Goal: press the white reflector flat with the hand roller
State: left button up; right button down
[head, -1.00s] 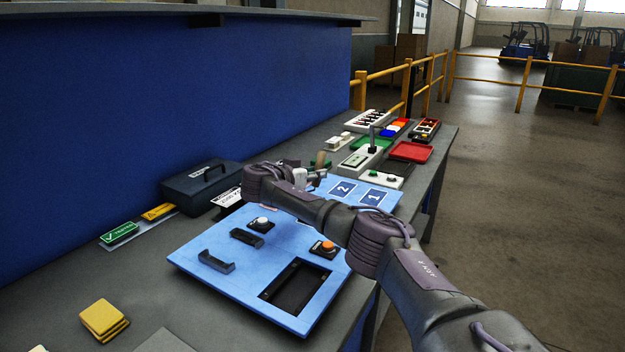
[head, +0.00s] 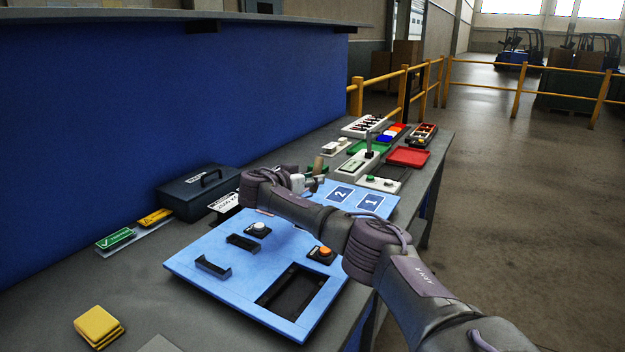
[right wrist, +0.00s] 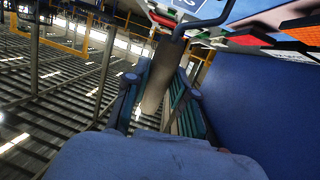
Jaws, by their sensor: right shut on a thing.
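The hand roller's tan handle (head: 319,164) stands up at my right gripper (head: 314,184), beyond the wrist in the head view. In the right wrist view, my right gripper (right wrist: 160,100) is shut on this handle (right wrist: 160,75), with a finger on each side. A bent dark rod (right wrist: 205,22) runs from the handle's far end; the roller's head cannot be made out. The gripper is held above the far part of the blue panel (head: 215,280). I cannot pick out the white reflector; my arm covers part of the panel. My left gripper is out of view.
The panel carries black handles (head: 213,267), an orange button (head: 325,252), a rectangular opening and cards marked 1 and 2. A dark toolbox (head: 198,190) stands at the blue wall. Trays and boxes fill the far end. Yellow blocks (head: 98,325) lie near left.

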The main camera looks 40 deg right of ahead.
jog(key=shift+f, duration=0.4)
dwell(0.7)
jog(key=shift+r, duration=0.25)
jog(key=shift+r, duration=0.3)
jog(key=shift+b+x, duration=0.8)
jog(key=shift+b, duration=0.15)
jog(key=shift+w+d+r+b, duration=0.1)
jog(key=shift+w+d+b, duration=0.15)
jog(key=shift+d, duration=0.2)
jog(key=shift+w+d+r+b, duration=0.15)
jog(key=shift+d+b, duration=0.15)
jog(key=shift+d, duration=0.15)
jog(key=shift+f+b, duration=0.4)
jog(key=shift+f, duration=0.2)
dwell(0.5)
